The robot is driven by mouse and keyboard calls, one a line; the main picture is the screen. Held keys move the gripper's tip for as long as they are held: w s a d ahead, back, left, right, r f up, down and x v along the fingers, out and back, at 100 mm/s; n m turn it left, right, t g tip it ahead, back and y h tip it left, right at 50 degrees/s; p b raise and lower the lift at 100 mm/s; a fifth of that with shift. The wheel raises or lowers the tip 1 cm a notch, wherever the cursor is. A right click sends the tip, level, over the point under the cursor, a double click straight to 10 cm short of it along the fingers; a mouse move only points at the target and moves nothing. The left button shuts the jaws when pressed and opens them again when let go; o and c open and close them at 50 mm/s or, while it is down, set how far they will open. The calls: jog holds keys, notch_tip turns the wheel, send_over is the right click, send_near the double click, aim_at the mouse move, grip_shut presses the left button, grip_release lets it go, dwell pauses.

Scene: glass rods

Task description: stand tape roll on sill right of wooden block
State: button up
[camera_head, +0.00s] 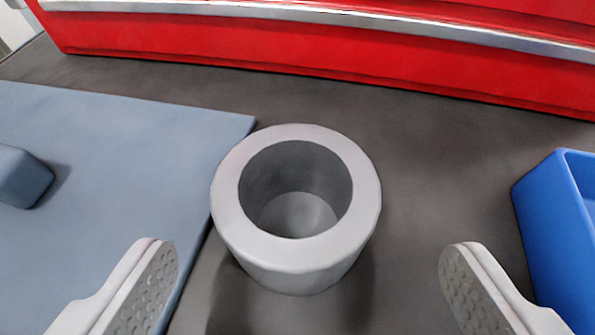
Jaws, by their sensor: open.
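No tape roll, wooden block or sill can be made out for certain in this view. A light grey, thick-walled round vessel (296,265) stands upright in the middle, its open top towards me and a grey floor inside; I cannot tell it to be the tape roll. My gripper (310,248) is open and empty. Its two grey fingers, with textured pads, show at the lower left and lower right, on either side of the vessel and apart from it.
A blue-grey mat (120,150) lies left, its edge by the vessel. A blue-grey block (22,178) rests on it. A blue bin (545,235) stands right. A red body with silver trim (300,50) spans the back. Dark surface (440,150) is clear between vessel and bin.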

aim_at(295, 240)
jog(key=shift+a+r+x, duration=0.15)
jog(key=shift+x, duration=1.25)
jog(key=shift+a+r+x, duration=0.1)
jog(key=shift+r+x, duration=0.1)
jog(key=shift+x, duration=1.15)
jog(key=shift+w, duration=0.2)
jog(key=c, duration=1.2)
jog(key=shift+r, duration=5.05)
